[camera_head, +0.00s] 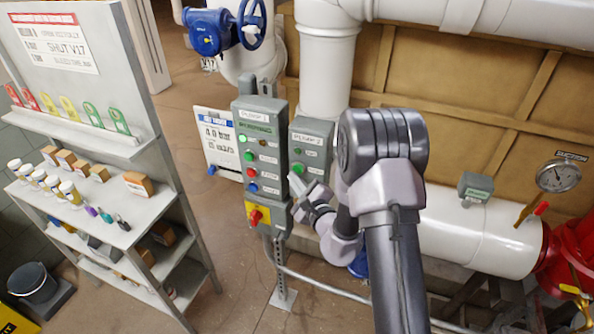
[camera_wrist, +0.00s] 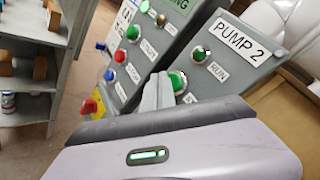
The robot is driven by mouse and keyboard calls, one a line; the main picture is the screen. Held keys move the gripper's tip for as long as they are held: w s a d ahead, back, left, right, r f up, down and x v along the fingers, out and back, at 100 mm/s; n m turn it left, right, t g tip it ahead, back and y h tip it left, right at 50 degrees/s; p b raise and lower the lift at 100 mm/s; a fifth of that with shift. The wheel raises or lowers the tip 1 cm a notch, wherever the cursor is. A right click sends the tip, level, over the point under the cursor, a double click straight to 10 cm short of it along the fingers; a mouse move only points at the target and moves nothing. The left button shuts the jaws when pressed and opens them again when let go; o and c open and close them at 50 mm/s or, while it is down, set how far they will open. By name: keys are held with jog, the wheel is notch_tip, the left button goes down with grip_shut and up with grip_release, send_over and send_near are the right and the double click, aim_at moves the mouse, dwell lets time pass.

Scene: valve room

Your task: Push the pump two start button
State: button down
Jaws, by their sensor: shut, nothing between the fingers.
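The pump 2 box (camera_head: 313,135) is grey, with a white PUMP 2 label that also shows in the wrist view (camera_wrist: 242,40). On it are an upper green round fitting marked RUN (camera_wrist: 199,53) and a lower green button (camera_wrist: 178,82). The lower button also shows in the head view (camera_head: 297,168); its label is mostly hidden in the wrist view. My gripper (camera_head: 296,184) is shut and empty, just in front of the box's lower part. In the wrist view its fingertips (camera_wrist: 160,78) overlap the lower button's left edge; I cannot tell whether they touch it.
The pump 1 box (camera_head: 258,155) with several coloured buttons stands close on the left, above a red knob on a yellow plate (camera_head: 257,215). A shelf (camera_head: 110,140) stands farther left. White pipes (camera_head: 480,238) run behind and right of my arm.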

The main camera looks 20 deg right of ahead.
jog(key=shift+w+d, duration=0.1)
jog(key=shift+w, duration=0.05)
jog(key=shift+w+d, duration=0.3)
jog(key=shift+w, duration=0.05)
dwell(0.8)
jog(key=shift+s+a, duration=0.1)
jog(key=shift+s+a+b, duration=0.4)
jog(key=shift+s, duration=0.2)
jog(key=s+a+b, duration=0.1)
jog(key=s, duration=0.1)
jog(key=s+a+b, duration=0.1)
jog(key=s+a, duration=0.1)
dwell(0.4)
dwell(0.6)
